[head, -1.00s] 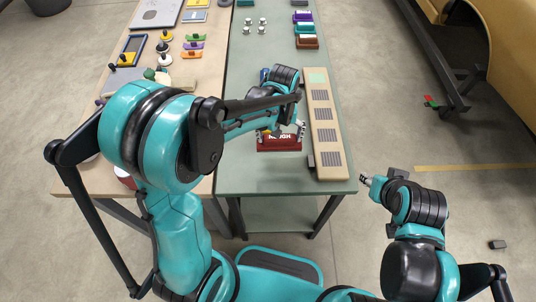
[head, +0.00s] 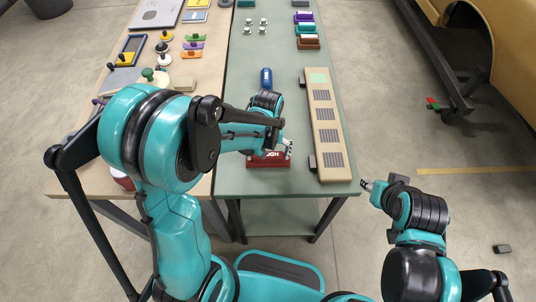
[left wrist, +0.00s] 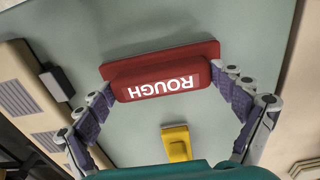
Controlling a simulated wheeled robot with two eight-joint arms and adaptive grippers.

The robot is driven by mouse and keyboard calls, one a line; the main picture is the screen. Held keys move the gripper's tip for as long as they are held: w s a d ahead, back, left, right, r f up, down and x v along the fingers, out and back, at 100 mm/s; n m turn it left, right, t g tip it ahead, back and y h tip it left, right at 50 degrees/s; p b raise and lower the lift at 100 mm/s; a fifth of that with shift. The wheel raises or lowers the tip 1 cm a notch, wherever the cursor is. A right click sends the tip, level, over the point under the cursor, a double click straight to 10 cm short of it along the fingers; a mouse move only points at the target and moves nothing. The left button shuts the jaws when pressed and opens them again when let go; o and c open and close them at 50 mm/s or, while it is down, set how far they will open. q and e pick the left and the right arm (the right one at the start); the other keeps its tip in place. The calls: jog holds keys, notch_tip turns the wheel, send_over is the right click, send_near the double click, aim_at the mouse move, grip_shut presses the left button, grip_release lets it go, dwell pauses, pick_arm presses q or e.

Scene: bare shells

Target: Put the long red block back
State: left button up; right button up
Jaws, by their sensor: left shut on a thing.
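The long red block (left wrist: 163,82), marked "ROUGH" in white, has a wide flat base and a raised upper part. In the left wrist view it lies between the two fingers of my left gripper (left wrist: 170,88), which is shut on its ends. In the head view the red block (head: 268,160) is over the near part of the green table, partly hidden by my left gripper (head: 275,148). I cannot tell whether it touches the table. My right gripper (head: 366,184) is off the table's near right corner, away from the block; its fingers are too small to read.
A long beige panel with grey squares (head: 330,144) lies along the green table's right side. A blue cylinder (head: 266,78) stands beyond my left gripper. A yellow piece (left wrist: 177,143) shows near the block. Several coloured blocks (head: 307,30) stand at the far right.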

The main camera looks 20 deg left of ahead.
pick_arm(q)
jog(key=o, duration=0.8)
jog(key=shift+f, duration=0.1)
jog(key=shift+c, duration=0.2)
jog(key=shift+r+p, duration=0.35)
notch_tip(320, 180, up, 11)
jog(key=p, duration=0.4)
jog(key=s+a+r+m+t, duration=0.1)
jog(key=s+a+r+t, duration=0.1)
jog(key=s, duration=0.3)
jog(key=s+a+r+m+t, duration=0.2)
jog(key=s+r+t, duration=0.3)
jog(key=shift+a+r, duration=0.15)
jog(key=shift+a, duration=0.2)
